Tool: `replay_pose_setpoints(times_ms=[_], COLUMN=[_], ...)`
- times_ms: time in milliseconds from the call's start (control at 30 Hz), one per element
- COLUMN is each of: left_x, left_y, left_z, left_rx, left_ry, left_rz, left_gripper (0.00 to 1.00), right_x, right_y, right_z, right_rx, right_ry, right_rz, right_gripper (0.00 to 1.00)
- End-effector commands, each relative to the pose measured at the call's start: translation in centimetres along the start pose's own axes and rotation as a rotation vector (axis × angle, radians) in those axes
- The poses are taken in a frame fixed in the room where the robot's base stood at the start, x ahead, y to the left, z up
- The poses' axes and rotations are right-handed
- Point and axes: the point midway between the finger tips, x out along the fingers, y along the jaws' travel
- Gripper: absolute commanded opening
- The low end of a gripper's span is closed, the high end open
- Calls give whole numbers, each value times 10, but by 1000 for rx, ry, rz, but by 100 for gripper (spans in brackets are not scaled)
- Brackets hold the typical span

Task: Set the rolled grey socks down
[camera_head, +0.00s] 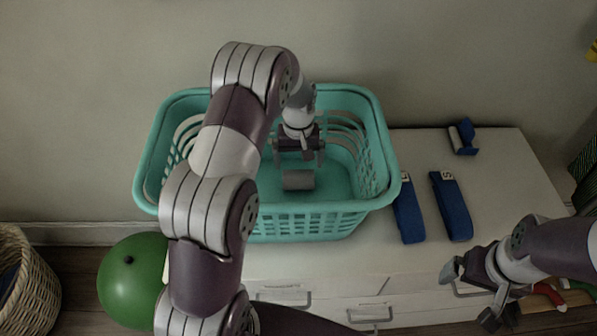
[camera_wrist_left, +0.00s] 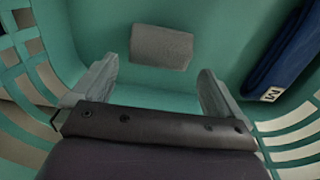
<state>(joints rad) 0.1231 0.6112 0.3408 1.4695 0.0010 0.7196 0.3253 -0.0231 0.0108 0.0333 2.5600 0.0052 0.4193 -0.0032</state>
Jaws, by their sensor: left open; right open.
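The rolled grey socks (camera_head: 298,180) lie on the floor of the teal laundry basket (camera_head: 300,222). They also show in the left wrist view (camera_wrist_left: 162,47), on the teal basket floor just beyond my fingertips. My left gripper (camera_head: 299,160) reaches down into the basket, its jaws open and apart from each other. The socks sit ahead of the gap between its fingers, and neither finger appears to grip them. My right gripper (camera_head: 470,290) is open and empty, at the right near the front of the white drawer unit (camera_head: 320,262).
A navy folded item labelled M (camera_wrist_left: 285,55) appears to lie inside the basket. Navy items (camera_head: 408,212), (camera_head: 451,205) and a small navy roll (camera_head: 463,137) lie right of the basket. A green ball (camera_head: 133,280) and wicker basket (camera_head: 28,285) stand left.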

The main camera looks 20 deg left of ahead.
Motion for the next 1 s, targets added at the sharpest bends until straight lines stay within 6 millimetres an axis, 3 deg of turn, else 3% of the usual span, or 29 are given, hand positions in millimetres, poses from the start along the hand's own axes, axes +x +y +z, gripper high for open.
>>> replay_pose_setpoints(times_ms=[100,300,800,1000], left_x=[-29,-59,-63,-91], left_y=[0,0,0,0], left_z=[-1,0,0,0], left_rx=[0,0,0,0], left_ry=[5,1,0,0], left_rz=[2,0,0,0], left_gripper=[100,100,100,100], right_x=[5,7,6,-21], right_y=[0,0,0,0], right_z=[1,1,1,-2], right_rx=[0,0,0,0], right_ry=[0,0,0,0], right_rz=[0,0,0,0], right_gripper=[100,100,100,100])
